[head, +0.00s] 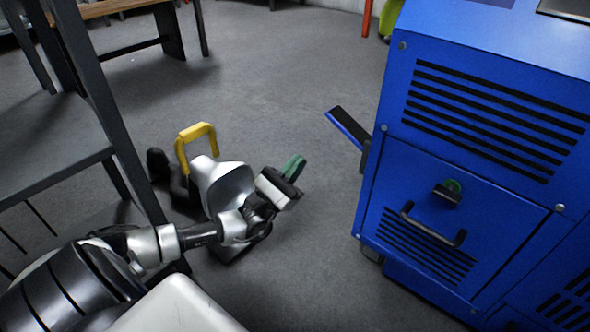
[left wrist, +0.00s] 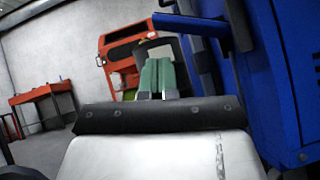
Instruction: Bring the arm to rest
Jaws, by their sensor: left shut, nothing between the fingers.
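My left arm reaches in from the lower left of the head view. Its left gripper (head: 293,168) has green fingertips and points up and to the right, over the grey floor. In the left wrist view the two green fingers (left wrist: 157,78) stand side by side, shut with nothing between them. The gripper is apart from the blue machine (head: 395,185), which stands to its right. My right gripper is in neither view.
The blue machine has a door handle (head: 432,228) and a projecting dark lever (head: 348,127). A yellow handle (head: 196,133) stands behind my arm. A dark metal frame (head: 100,95) is at left. An orange-red machine (left wrist: 117,50) and red table (left wrist: 42,91) show in the wrist view.

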